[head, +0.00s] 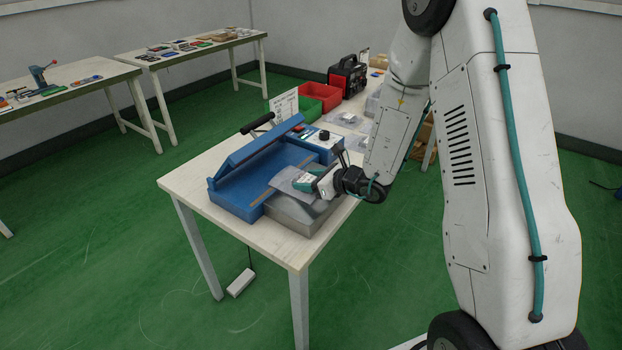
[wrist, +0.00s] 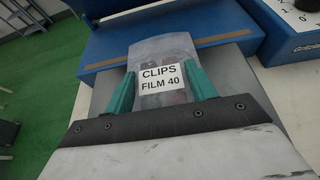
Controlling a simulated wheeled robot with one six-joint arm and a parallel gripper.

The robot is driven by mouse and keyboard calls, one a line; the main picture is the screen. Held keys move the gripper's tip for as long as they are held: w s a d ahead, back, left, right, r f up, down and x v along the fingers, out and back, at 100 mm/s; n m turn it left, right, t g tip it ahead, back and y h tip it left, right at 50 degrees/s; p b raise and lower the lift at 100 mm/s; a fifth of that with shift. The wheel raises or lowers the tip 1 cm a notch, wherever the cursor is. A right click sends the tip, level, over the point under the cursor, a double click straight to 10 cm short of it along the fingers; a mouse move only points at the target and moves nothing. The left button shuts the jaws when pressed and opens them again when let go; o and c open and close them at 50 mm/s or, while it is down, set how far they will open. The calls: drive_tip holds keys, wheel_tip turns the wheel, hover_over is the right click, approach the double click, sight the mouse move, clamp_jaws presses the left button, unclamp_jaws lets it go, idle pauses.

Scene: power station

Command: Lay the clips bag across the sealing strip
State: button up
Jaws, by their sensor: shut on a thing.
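The clips bag (wrist: 164,52), a clear bag labelled "CLIPS FILM 40", is between the teal fingers of my gripper (wrist: 160,88). In the head view, the bag (head: 286,180) is over the grey metal shelf at the front of the blue sealer (head: 226,196). My gripper (head: 310,182) is shut on the bag's near part. The tan sealing strip (head: 264,196) runs along the blue bed, beside the bag's far end. In the wrist view, that end overlaps the blue bed. I cannot tell whether the bag touches the strip. The sealer's lid is raised.
The white table (head: 187,180) carries the sealer and, behind it, a green bin (head: 322,95), a red bin (head: 344,98) and several clear bags. A sign (head: 284,105) stands behind the sealer. Other tables stand at the back left. Green floor is open around them.

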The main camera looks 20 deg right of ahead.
drive_tip(key=shift+f, duration=0.1)
drive_tip(key=o, duration=1)
drive_tip(key=shift+d, duration=0.1)
